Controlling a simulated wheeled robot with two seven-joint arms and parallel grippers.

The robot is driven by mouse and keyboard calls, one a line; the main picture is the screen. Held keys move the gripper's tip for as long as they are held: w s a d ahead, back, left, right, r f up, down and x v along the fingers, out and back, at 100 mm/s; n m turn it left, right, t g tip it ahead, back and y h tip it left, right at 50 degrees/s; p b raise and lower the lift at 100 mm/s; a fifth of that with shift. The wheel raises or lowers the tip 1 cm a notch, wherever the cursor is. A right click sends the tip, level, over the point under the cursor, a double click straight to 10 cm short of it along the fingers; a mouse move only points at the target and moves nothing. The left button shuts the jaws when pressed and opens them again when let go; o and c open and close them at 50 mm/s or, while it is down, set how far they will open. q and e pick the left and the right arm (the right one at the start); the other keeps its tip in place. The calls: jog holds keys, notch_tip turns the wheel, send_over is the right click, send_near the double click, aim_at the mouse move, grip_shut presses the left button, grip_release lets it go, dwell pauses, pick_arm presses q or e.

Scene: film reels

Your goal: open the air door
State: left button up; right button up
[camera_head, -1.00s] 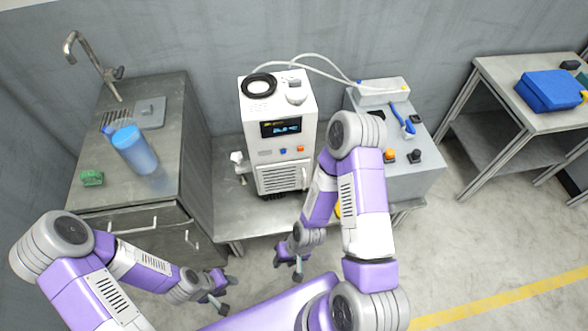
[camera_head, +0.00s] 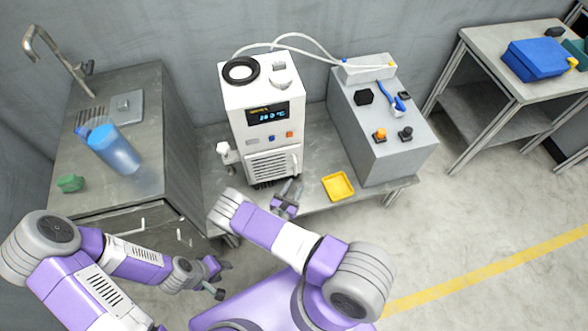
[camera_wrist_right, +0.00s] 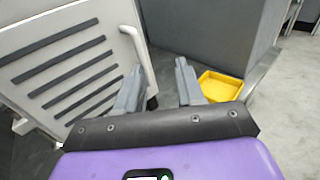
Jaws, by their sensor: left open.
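The air door (camera_head: 272,165) is the slatted panel low on the front of the white machine. It looks closed in the head view. It fills the left of the right wrist view (camera_wrist_right: 70,62), with a pale bar handle (camera_wrist_right: 143,52) along its right edge. My right gripper (camera_head: 291,192) is at the door's lower right corner. Its two fingers (camera_wrist_right: 159,88) are apart, with the handle's lower end showing between them; I cannot tell whether they touch it. My left gripper (camera_head: 221,279) is open and empty, low at the left, away from the machine.
The white machine (camera_head: 240,101) stands on a grey bench. A yellow tray (camera_head: 338,187) lies to its right, before a grey control box (camera_head: 367,150). Open floor lies at the right.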

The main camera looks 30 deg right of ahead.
aim_at(276, 163)
jog(key=w+d+n+t+b, duration=0.1)
jog(key=w+d, duration=0.3)
jog(key=w, duration=0.3)
jog(key=shift+r+t+y, duration=0.3)
jog(key=shift+r+t, duration=0.05)
jog(key=shift+t, duration=0.05)
jog(key=shift+s, duration=0.1)
jog(key=shift+c, duration=0.3)
grip_shut()
jog(key=shift+b, duration=0.3)
